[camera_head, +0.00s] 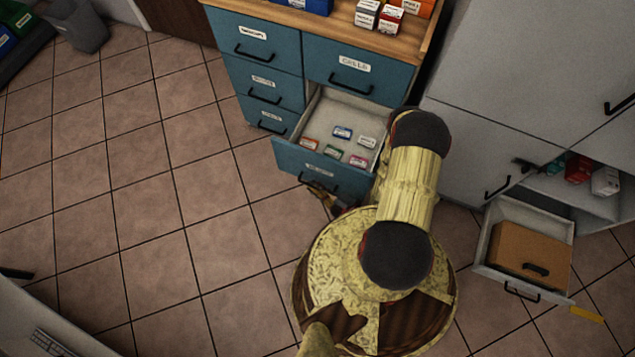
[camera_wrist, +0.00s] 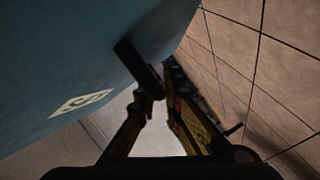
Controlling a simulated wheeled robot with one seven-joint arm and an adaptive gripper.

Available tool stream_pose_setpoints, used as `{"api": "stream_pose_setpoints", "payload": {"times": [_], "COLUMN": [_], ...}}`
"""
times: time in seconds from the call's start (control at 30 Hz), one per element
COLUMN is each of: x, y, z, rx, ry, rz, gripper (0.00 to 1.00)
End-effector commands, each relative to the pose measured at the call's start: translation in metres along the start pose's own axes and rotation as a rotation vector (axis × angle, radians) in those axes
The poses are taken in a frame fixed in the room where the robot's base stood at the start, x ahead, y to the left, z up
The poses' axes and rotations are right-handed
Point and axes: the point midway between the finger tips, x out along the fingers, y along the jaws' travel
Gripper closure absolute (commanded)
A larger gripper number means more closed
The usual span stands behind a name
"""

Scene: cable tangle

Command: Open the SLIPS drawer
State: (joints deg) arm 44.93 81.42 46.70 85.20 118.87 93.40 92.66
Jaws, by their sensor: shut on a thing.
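The blue drawer (camera_head: 322,176) at the lower right of the blue cabinet stands pulled out, with several small boxes on its white floor. Its front label is too blurred to read in the head view; a label ending in S shows in the wrist view (camera_wrist: 80,103). Its black handle (camera_head: 312,184) is partly hidden by my gripper (camera_head: 328,197) in the head view. In the wrist view my gripper (camera_wrist: 160,85) is shut on the dark handle (camera_wrist: 137,68) in front of the blue drawer front (camera_wrist: 75,45).
A CELLS drawer (camera_head: 355,72) above and several left drawers (camera_head: 262,88) are shut. Tiled floor (camera_head: 150,230) is clear at the left.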

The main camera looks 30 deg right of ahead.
Motion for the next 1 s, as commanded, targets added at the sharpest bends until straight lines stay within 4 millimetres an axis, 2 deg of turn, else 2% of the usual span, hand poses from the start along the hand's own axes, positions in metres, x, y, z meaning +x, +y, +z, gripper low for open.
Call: {"api": "stream_pose_setpoints", "payload": {"times": [0.4,0.43,0.73,1.0], "x": [-0.0009,-0.0008,-0.0006,-0.0005], "y": [-0.0019,-0.0019,-0.0013,-0.0010], "z": [-0.0008,-0.0008,-0.0009,-0.0009], "rx": [0.001,0.001,0.000,0.000], "ry": [-0.003,-0.003,-0.002,-0.001], "rz": [-0.001,-0.001,0.000,0.000], "gripper": [1.00,0.91,0.74,0.73]}}
